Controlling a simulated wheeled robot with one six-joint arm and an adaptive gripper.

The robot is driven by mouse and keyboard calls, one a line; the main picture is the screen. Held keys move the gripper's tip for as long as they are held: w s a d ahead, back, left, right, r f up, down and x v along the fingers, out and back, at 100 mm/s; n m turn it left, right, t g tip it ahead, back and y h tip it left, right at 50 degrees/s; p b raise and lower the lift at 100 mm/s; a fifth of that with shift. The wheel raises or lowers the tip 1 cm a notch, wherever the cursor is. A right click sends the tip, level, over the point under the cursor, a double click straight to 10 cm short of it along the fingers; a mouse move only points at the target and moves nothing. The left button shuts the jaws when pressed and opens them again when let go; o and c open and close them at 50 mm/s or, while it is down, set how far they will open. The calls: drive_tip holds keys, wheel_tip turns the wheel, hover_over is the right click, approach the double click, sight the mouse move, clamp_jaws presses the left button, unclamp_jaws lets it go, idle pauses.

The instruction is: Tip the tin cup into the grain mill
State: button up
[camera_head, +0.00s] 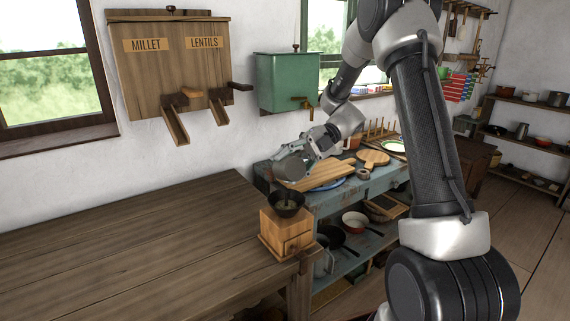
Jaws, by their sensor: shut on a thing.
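The grain mill (286,232) is a wooden box with a small drawer front and a dark bowl-shaped hopper (287,205) on top. It stands upright near the right corner of the wooden table. My gripper (303,157) reaches in from the upper right and is shut on a small grey tin cup (290,169). The cup is above the mill's hopper, apart from it, and appears tilted. Its mouth and what is inside cannot be made out.
The wooden table (130,262) is otherwise bare. A blue-grey side bench (330,207) behind the mill bears cutting boards (373,159) and a plate rack. Pans (354,220) sit on its lower shelf. A millet and lentils dispenser (165,70) and a green tank (283,82) hang on the wall.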

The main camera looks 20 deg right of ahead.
sight(298, 157)
drive_tip(key=shift+s+d+r+n, duration=0.1)
drive_tip(key=shift+s+n, duration=0.15)
drive_tip(key=shift+n, duration=0.05)
drive_tip(key=shift+s+d+n+t, duration=0.1)
drive_tip(key=shift+s+n+t, duration=0.25)
drive_tip(key=shift+n+t, duration=0.35)
drive_tip(key=n+t, duration=0.1)
drive_tip(key=s+n+t, duration=0.1)
drive_tip(key=n, duration=0.1)
drive_tip(key=shift+s+d+f+y, duration=0.2)
drive_tip(key=shift+y, duration=0.1)
drive_tip(key=n, duration=0.1)
drive_tip(key=r+n+t, duration=0.1)
drive_tip(key=shift+s+n+y, duration=0.3)
drive_tip(key=shift+s+n, duration=0.1)
drive_tip(key=n, duration=0.1)
drive_tip(key=n+t+y, duration=0.1)
drive_tip(key=n+t, duration=0.1)
drive_tip(key=shift+s+d+r, duration=0.15)
drive_tip(key=shift+s+r, duration=0.15)
drive_tip(key=shift+s+n+t+y, duration=0.1)
drive_tip(key=shift+n+t+y, duration=0.35)
drive_tip(key=shift+n, duration=0.75)
drive_tip(key=shift+f+n+y, duration=0.15)
drive_tip(key=shift+n+y, duration=0.2)
drive_tip(key=shift+n, duration=0.4)
drive_tip(key=shift+f+n+y, duration=0.15)
drive_tip(key=shift+n+y, duration=0.15)
drive_tip(key=shift+n, duration=0.45)
drive_tip(key=shift+r, duration=3)
